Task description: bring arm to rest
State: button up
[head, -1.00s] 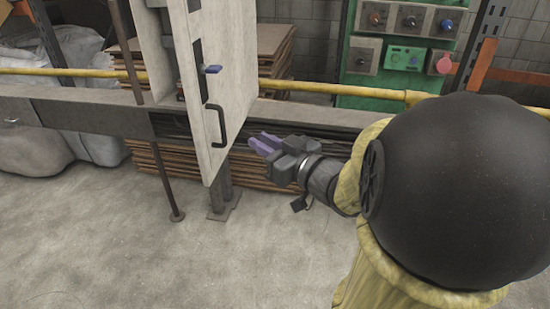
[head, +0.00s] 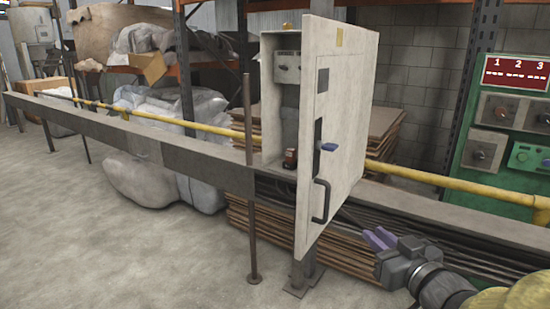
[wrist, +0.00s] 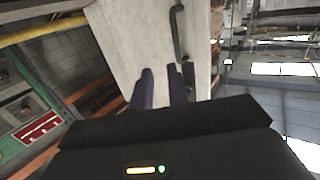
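My gripper (head: 378,238) is at the lower right of the head view, in front of the rail and to the right of the open cabinet door. Its two purple fingers look slightly apart with nothing between them. In the wrist view the fingers (wrist: 160,88) also stand apart and empty, pointing toward the pale cabinet door (wrist: 135,45). The gripper does not touch the door or its black handle (head: 320,201). Most of my arm is out of the head view.
A long grey rail (head: 110,125) and yellow pipe (head: 410,176) run behind. A green control panel (head: 510,150) is at right. The floor at left is clear.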

notch_tip(320, 180, down, 11)
jog(key=w+m+g+h, duration=0.2)
jog(key=m+g+h, duration=0.1)
jog(key=g+h, duration=0.2)
jog(key=s+a+f+g+p, duration=0.2)
jog(key=s+a+f+g, duration=0.65)
jog(key=s, duration=0.25)
notch_tip(320, 180, up, 38)
jog(key=p, duration=3.7)
jog(key=shift+w+d+f+y+p, duration=0.15)
jog(key=shift+w+d+y+p, duration=0.05)
jog(key=shift+d+y+p, duration=0.2)
jog(key=shift+g, duration=0.25)
